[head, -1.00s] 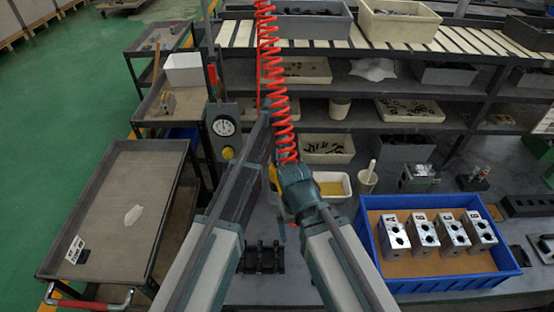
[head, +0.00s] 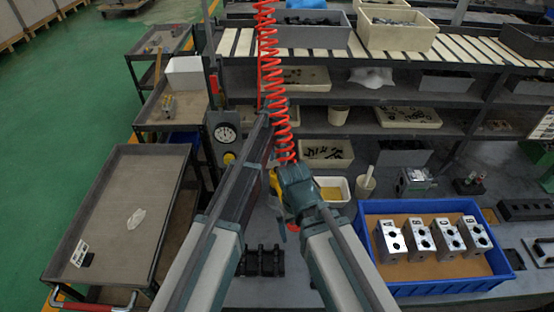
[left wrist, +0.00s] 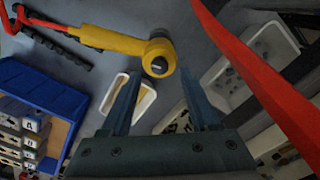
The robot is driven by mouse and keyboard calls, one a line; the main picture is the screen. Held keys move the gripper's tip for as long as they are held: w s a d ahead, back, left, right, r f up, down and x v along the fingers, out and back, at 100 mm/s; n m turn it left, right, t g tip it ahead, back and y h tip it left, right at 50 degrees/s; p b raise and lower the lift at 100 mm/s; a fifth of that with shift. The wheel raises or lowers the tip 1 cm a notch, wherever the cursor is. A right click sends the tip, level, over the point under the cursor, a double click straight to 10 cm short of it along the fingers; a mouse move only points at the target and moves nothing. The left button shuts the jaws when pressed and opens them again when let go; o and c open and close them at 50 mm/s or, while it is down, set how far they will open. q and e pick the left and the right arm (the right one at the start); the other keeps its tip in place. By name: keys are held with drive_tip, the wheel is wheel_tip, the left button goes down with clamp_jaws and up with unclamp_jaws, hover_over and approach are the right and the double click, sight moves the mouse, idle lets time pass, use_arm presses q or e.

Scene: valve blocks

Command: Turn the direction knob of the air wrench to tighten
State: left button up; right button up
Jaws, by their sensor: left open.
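The air wrench (left wrist: 118,41) shows in the left wrist view with a yellow body, a red handle end and a round head bearing a dark disc (left wrist: 158,64). I cannot tell which way its direction knob points. My left gripper (left wrist: 159,78) is open, with the wrench head just beyond and between its fingertips. Nothing is held between the fingers. In the head view, a small yellow part of the wrench (head: 274,181) shows under the red coiled hose (head: 280,110), with arm parts hiding most of it.
A blue tray (head: 440,288) with several metal valve blocks stands on the right. A white bin with yellow contents (head: 333,190) lies behind the wrench. A black block row (head: 262,262) sits near the front. Shelves rise behind, and the red hose crosses the left wrist view.

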sight(277, 168)
use_arm(q)
wheel_tip(277, 168, up, 11)
drive_tip(key=p, duration=0.9)
drive_tip(key=shift+f+p, duration=0.15)
drive_tip(key=shift+p, duration=0.15)
drive_tip(key=s+a+n, duration=0.5)
drive_tip(key=s+a, duration=0.3)
drive_tip(key=s, duration=0.3)
drive_tip(key=s+a+n, duration=0.5)
drive_tip(key=s+a, duration=0.4)
drive_tip(key=s, duration=0.2)
drive_tip(key=s+d+f+m+b, duration=0.1)
drive_tip(key=s+d+f+b, duration=0.2)
drive_tip(key=d+f+b, duration=0.2)
drive_tip(key=s+d+f+m+y+b, duration=0.1)
drive_tip(key=s+d+f+m+b, duration=0.1)
drive_tip(key=d+f+b, duration=0.4)
wheel_tip(277, 168, down, 4)
drive_tip(key=b, duration=0.4)
drive_tip(key=shift+s+m, duration=0.3)
drive_tip(key=shift+s, duration=0.1)
drive_tip(key=shift+d+f, duration=0.1)
